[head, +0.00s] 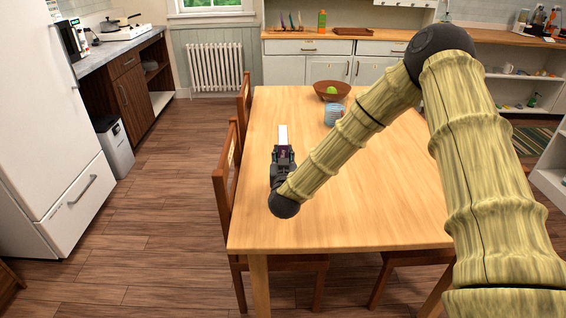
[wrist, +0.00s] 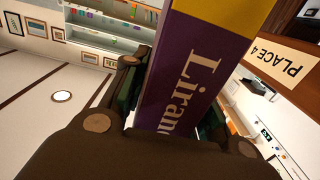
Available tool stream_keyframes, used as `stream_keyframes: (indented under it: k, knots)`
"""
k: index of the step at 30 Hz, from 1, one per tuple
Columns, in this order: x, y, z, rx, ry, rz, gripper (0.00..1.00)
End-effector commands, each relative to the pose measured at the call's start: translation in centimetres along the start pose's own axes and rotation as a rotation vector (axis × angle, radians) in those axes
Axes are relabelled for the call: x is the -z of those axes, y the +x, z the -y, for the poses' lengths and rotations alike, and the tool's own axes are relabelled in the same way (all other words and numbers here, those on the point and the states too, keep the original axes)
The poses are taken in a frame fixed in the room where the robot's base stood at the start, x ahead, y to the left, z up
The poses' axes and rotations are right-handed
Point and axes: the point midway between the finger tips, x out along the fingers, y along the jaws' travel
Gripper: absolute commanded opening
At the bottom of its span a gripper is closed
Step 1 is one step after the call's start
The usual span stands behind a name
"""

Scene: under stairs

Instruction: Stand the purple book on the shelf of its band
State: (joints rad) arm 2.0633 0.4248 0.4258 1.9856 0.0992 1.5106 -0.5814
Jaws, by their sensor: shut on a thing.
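My gripper (head: 283,154) is above the left part of the wooden table in the head view. It is shut on the purple book (wrist: 182,85), which fills the middle of the wrist view between the dark fingers (wrist: 170,92). The book's cover is purple with a yellow band at the top and large pale letters reading "Liran", partly hidden by the gripper. In the head view a narrow white strip (head: 283,134) sticks up from the gripper, probably part of the book. I cannot tell which shelf belongs to its band.
The table (head: 355,200) holds a brown bowl (head: 325,94) with a green fruit and a blue-white cup (head: 333,116). Chairs (head: 225,175) stand at its left. White shelves (head: 515,92) are at the back right. A "PLACE 4" label (wrist: 283,61) shows in the wrist view.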

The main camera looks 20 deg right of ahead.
Motion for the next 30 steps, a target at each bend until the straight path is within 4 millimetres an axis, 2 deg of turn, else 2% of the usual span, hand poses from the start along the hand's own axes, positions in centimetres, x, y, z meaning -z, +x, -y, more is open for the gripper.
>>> stream_keyframes:
  k: [4,12,15,26,27,30]
  knots:
    - [0.0,1.0,0.0,-0.001,0.001,-0.001,0.00]
    - [-2.9,0.8,-0.1,-0.001,0.000,0.001,0.00]
    - [-3.5,0.8,-0.1,-0.001,0.001,0.000,0.00]
    - [-3.8,0.8,0.0,0.000,0.000,-0.001,0.00]
    - [-3.9,0.8,0.0,0.000,0.000,0.000,0.30]
    - [-3.8,0.8,0.0,0.000,0.000,0.000,0.48]
